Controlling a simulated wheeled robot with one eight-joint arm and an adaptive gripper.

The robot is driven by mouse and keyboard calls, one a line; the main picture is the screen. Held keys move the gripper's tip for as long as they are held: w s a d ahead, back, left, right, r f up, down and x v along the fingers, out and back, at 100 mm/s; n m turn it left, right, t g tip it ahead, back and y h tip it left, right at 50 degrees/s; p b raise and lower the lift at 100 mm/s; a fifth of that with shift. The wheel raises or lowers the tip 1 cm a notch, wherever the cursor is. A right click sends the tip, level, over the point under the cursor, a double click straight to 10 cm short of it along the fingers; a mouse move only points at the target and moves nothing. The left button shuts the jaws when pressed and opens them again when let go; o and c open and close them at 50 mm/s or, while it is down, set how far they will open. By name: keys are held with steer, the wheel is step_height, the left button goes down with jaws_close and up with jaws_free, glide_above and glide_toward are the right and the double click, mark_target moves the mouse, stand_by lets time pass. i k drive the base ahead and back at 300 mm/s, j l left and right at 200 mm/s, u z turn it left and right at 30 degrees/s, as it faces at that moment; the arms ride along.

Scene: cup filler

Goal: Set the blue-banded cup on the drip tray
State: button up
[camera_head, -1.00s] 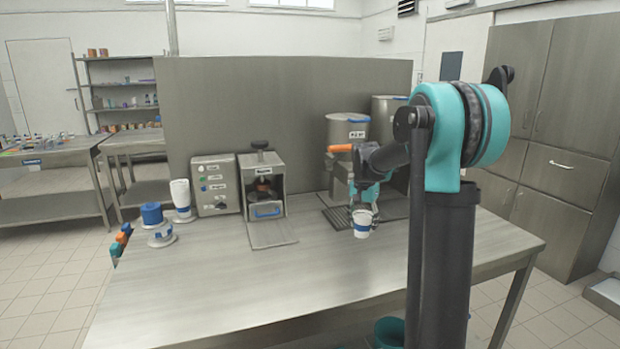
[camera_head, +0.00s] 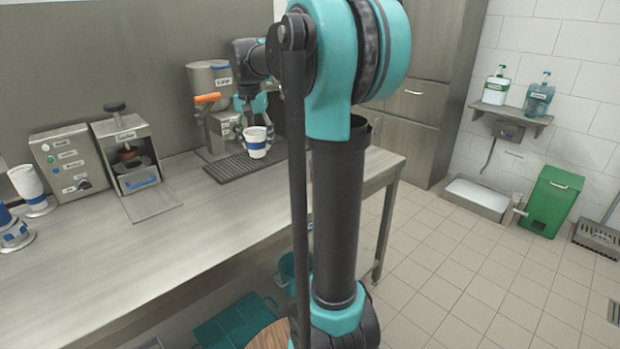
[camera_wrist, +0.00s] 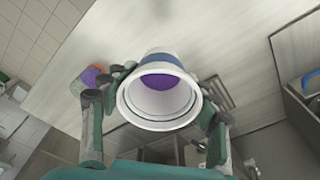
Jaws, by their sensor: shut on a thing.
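The white cup with a blue band (camera_head: 257,144) is upright between the fingers of my gripper (camera_head: 250,112), in front of the dispenser. In the wrist view the cup (camera_wrist: 158,122) shows its open rim, with purple inside, between the two fingers of my gripper (camera_wrist: 158,108). The dark slatted drip tray (camera_head: 222,172) lies on the table under the dispenser. In the head view the cup overlaps the tray's right part; I cannot tell whether its base touches it. Some slats of the drip tray (camera_wrist: 216,92) show beside the cup in the wrist view.
The dispenser has an orange handle (camera_head: 207,99) and a grey hopper (camera_head: 210,76). A machine with a blue-handled drawer (camera_head: 128,155) and a labelled control box (camera_head: 70,160) stand left. The front tabletop (camera_head: 190,225) is clear.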

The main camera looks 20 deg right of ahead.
mark_target(235, 165)
steer(key=l+z, duration=0.25)
steer(key=z, duration=0.4)
steer(key=i+l+z, duration=0.1)
steer(key=z, duration=0.6)
steer(key=i+l+z, duration=0.15)
steer(key=z, duration=0.5)
steer(key=i+l+z, duration=0.15)
steer(key=z, duration=0.55)
steer(key=i+z, duration=0.2)
steer(key=z, duration=0.45)
steer(key=i+z, duration=0.15)
steer(key=z, duration=0.55)
steer(key=i+j+z, duration=0.1)
steer(key=z, duration=0.55)
steer(key=j+z, duration=0.3)
steer(key=z, duration=0.4)
